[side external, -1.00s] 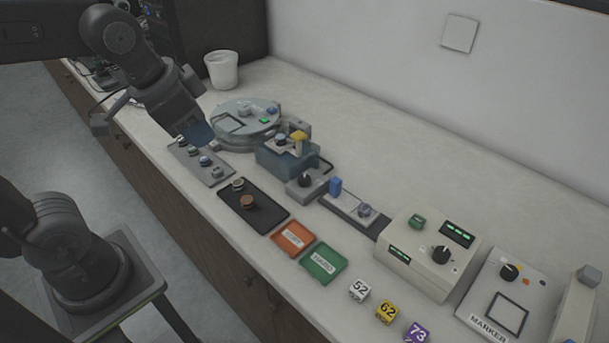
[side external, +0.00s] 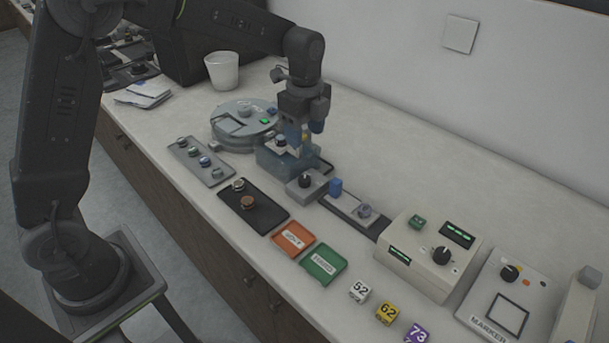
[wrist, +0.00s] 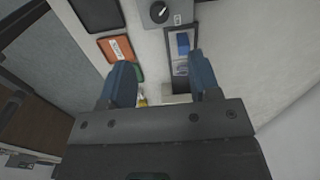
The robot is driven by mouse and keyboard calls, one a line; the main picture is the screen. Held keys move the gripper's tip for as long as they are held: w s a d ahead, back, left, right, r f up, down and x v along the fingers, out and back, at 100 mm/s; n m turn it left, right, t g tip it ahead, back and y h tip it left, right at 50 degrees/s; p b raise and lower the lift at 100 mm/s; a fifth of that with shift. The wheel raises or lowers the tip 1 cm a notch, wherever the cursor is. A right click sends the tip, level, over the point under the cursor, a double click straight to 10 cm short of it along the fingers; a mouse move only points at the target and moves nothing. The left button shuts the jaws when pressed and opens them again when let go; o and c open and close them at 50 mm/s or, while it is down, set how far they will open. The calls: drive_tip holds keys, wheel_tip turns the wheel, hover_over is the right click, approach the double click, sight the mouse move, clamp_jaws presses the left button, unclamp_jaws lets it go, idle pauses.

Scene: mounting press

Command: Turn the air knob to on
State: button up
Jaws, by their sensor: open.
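A black knob (side external: 306,181) sits on a small grey box (side external: 316,190) at the front of the blue-grey press (side external: 268,158). My gripper (side external: 298,146) is open and points down over the press, behind and above that knob. Its blue fingers hide most of the yellow part on the press.
A blue block (side external: 336,186) stands on a grey rail right of the press. A beige unit (side external: 408,278) with another black knob (side external: 441,255) is further right. A round grey turntable (side external: 226,132) is left of the press. Orange (side external: 274,239) and green (side external: 322,279) trays lie in front.

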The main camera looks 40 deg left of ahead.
sight(305, 178)
wheel_tip(305, 178, down, 13)
drive_tip(key=shift+r, duration=0.2)
idle(0.3)
